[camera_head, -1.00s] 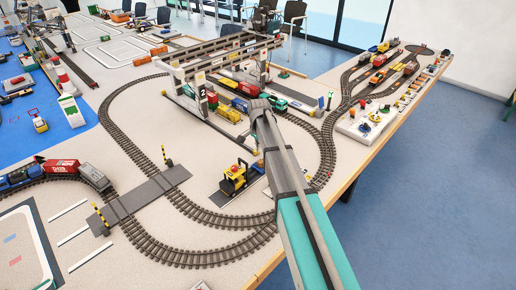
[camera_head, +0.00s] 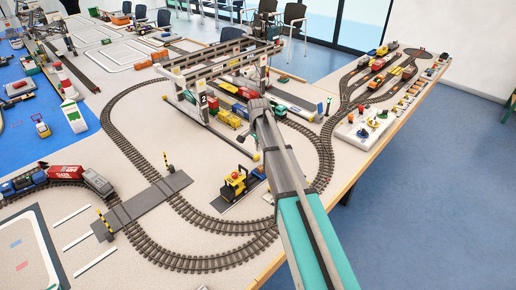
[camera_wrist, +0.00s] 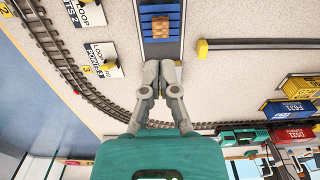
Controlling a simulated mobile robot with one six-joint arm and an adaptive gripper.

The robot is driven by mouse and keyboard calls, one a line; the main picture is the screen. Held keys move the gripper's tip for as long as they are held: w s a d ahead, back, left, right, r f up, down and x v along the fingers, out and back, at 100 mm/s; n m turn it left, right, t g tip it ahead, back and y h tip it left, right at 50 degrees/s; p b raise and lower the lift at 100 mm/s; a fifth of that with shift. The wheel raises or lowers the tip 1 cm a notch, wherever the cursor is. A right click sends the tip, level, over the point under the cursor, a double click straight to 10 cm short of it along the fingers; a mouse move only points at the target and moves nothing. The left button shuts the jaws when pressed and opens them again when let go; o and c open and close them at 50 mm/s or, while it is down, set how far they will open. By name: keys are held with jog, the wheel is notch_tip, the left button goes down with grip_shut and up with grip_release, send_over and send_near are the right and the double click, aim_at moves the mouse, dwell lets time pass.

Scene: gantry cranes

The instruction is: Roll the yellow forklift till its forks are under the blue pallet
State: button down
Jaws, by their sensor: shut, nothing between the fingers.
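The yellow forklift (camera_head: 235,182) stands on a dark strip in the head view, its black mast towards the right. The blue pallet (camera_head: 259,171) is at the strip's right end, partly hidden by my arm. In the wrist view the blue pallet (camera_wrist: 161,36) lies on the grey strip and carries a brown box (camera_wrist: 160,26). My gripper (camera_wrist: 163,66) is shut and empty; its fingertips appear over the strip just below the pallet in the picture, apart from it. The forklift is outside the wrist view. I cannot tell whether its forks are under the pallet.
A yellow-ended grey bar (camera_wrist: 202,48) lies right of the strip. Containers (camera_wrist: 288,108) and curved track (camera_wrist: 75,85) are nearby. In the head view, the gantry crane (camera_head: 205,105) stands behind the forklift and the track loop (camera_head: 150,250) runs in front. The table edge is right.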

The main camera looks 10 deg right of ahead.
jog(key=shift+a, duration=0.1)
jog(key=s+a+f+b, duration=0.1)
jog(key=s+a, duration=0.6)
jog(key=a, duration=0.3)
jog(key=s+a+f+b, duration=0.2)
jog(key=s+a, duration=0.5)
jog(key=a, duration=0.3)
jog(key=shift+s+a, duration=0.25)
jog(key=shift+s, duration=0.05)
jog(key=shift+f, duration=0.1)
notch_tip(320, 180, down, 10)
jog(key=b, duration=1)
jog(key=shift+w+d, duration=0.6)
jog(key=shift+d, duration=0.2)
jog(key=shift+w+d, duration=0.6)
jog(key=shift+d, duration=0.2)
jog(key=shift+w+a, duration=0.1)
